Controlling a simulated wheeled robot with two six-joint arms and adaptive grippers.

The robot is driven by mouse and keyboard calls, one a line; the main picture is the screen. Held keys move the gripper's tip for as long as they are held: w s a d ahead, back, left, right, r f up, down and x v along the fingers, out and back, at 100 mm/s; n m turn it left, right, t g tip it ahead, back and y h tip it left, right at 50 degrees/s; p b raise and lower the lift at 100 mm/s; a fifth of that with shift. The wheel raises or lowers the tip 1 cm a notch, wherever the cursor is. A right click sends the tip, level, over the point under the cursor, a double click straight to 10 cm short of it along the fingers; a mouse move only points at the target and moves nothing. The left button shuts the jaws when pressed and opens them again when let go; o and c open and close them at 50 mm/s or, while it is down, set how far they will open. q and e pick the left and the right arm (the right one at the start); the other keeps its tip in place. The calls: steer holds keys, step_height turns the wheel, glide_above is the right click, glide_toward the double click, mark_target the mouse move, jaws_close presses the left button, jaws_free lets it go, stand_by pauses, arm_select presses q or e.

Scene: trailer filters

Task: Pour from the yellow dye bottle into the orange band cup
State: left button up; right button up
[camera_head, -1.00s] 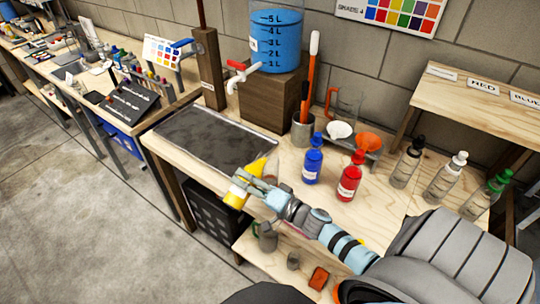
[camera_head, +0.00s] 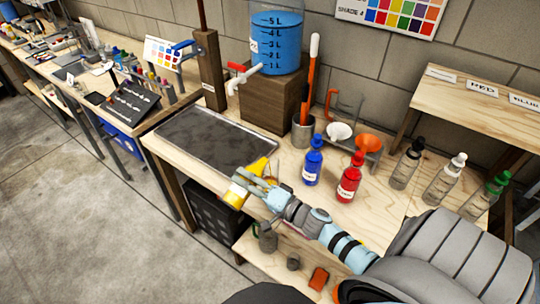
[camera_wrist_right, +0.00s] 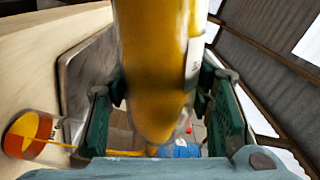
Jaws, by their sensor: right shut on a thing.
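The yellow dye bottle (camera_head: 257,170) is in my right gripper (camera_head: 252,184), tilted, with its narrow end toward the back right and its wider labelled end at the front left. In the right wrist view the bottle (camera_wrist_right: 158,70) fills the space between the two green-sided fingers (camera_wrist_right: 158,105). The orange band cup (camera_wrist_right: 30,134) shows at the left of that view, with orange and yellow on it. A thin yellow streak runs from the cup toward the bottle's end. In the head view I cannot make out the cup. My left gripper is out of view.
A blue bottle (camera_head: 313,162) and a red bottle (camera_head: 349,178) stand right of the gripper. A dark grey tray (camera_head: 190,118) lies left of it. Clear-bodied bottles (camera_head: 405,168) stand farther right.

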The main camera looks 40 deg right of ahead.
steer(key=shift+w+d+r+m+p, duration=0.1)
steer(key=shift+d+r+m+p, duration=0.2)
steer(key=shift+r+m+p, duration=0.95)
stand_by(1.9)
